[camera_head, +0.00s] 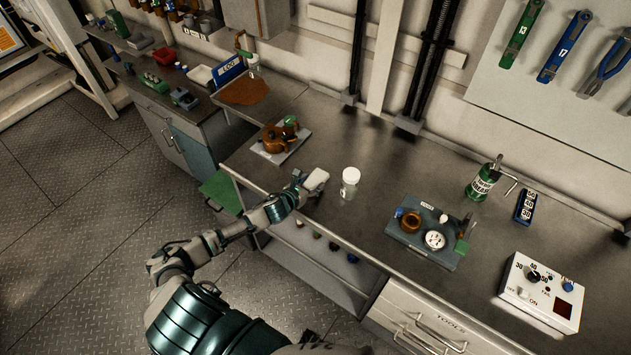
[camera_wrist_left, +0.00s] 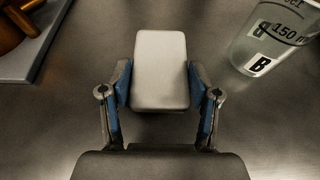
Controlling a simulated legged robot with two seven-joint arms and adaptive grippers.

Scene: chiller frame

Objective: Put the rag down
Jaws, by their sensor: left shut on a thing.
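The rag (camera_wrist_left: 160,70) is a pale, smooth, block-shaped piece between the fingers of my left gripper (camera_wrist_left: 160,88) in the left wrist view. In the head view the rag (camera_head: 316,180) shows as a small white block over the front part of the steel bench (camera_head: 345,230). My left gripper (camera_head: 301,185) is shut on it, with one finger on each side. I cannot tell whether the rag touches the bench top. My right gripper is not in view.
A clear beaker (camera_wrist_left: 262,50) with a white top (camera_head: 351,175) stands just right of the rag. A copper pot (camera_head: 276,139) on a grey plate is to the left. A grey-blue tray (camera_head: 408,239), a green bottle (camera_head: 482,184) and a white control box (camera_head: 541,291) stand further right. Bench behind is clear.

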